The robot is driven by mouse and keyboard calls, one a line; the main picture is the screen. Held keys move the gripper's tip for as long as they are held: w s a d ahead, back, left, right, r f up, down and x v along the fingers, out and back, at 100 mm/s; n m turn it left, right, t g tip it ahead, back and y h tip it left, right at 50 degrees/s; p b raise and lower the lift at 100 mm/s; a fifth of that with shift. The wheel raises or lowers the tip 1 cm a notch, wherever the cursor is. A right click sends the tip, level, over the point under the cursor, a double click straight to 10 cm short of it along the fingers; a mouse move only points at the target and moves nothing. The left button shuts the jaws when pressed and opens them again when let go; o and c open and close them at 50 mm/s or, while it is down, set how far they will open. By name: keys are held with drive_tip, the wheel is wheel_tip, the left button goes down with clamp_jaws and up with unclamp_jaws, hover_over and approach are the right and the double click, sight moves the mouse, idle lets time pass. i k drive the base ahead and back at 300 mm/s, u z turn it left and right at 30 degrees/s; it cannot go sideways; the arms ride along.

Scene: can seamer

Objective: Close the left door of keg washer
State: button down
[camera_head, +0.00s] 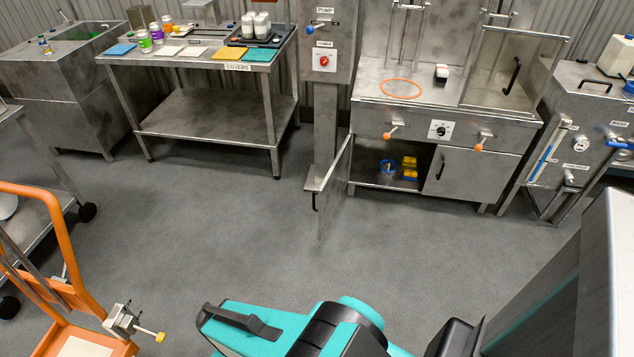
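The keg washer (432,127) appears to be the steel cabinet machine at the upper right; I can read no name on it. Its left door (336,186) stands wide open, swung out towards me and seen nearly edge-on. A dark handle (315,202) shows on the door's left side. The right door (480,172) is shut and has a dark handle. Inside the open left compartment are a blue container (388,169) and yellow items (409,167). Teal and black parts of my own body fill the bottom middle. I cannot make out my gripper's fingers.
A post with a pump control box (325,60) stands just left of the open door. A steel table (205,105) is at the upper left, an orange cart (60,240) at the lower left. Another machine (580,130) stands at the right. The grey floor in the middle is clear.

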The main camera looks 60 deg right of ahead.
sight(331, 190)
drive_tip(key=i, duration=0.85)
drive_tip(key=u, duration=0.05)
